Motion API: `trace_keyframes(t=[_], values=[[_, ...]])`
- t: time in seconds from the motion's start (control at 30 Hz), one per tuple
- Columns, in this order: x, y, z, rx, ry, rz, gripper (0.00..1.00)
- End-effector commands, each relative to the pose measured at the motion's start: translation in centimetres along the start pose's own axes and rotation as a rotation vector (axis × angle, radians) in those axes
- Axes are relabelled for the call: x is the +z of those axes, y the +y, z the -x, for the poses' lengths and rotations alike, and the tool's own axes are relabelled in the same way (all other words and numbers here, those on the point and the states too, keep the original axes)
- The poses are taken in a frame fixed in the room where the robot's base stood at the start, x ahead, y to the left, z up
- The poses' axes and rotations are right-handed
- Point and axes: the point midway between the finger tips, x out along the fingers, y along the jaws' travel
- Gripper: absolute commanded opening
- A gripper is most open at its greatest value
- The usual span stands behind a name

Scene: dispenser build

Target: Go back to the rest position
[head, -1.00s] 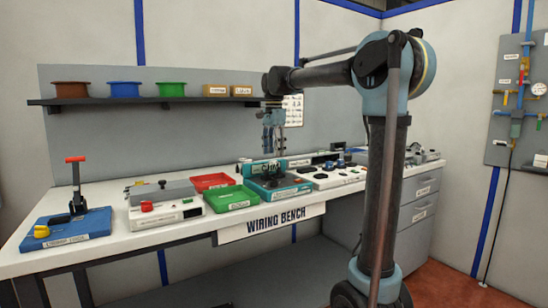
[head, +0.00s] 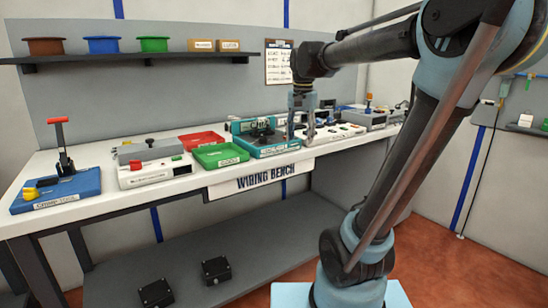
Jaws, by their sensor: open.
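My gripper (head: 301,133) hangs pointing down at the end of my arm, in front of the right part of the wiring bench (head: 190,208). Its fingers are open and I see nothing between them. In the picture it overlaps the space just right of the teal fixture (head: 262,140). I cannot tell its exact height above the bench top. My arm reaches in from the right side of the view.
On the bench stand a blue crimp tool (head: 56,190), a white-grey device (head: 153,165), a green tray (head: 221,156), a red tray (head: 201,139) and a grey unit (head: 363,119). A shelf (head: 130,57) holds spools. Two black boxes (head: 216,269) lie on the lower shelf.

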Motion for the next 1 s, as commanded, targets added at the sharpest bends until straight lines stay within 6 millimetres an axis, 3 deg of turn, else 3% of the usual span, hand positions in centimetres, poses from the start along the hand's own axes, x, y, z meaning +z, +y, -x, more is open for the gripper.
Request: trace_keyframes(t=[0.03, 0.2, 0.6, 0.8, 1.0], values=[[0.8, 1.6, -1.0, -0.004, 0.006, 0.025, 0.49], [3.3, 6.2, -4.4, -0.013, 0.027, 0.127, 0.49], [9.7, 15.3, -14.3, -0.017, 0.085, 0.366, 0.49], [12.4, 18.3, -19.0, -0.012, 0.111, 0.467, 0.49], [13.7, 19.5, -21.2, -0.007, 0.121, 0.517, 0.49]])
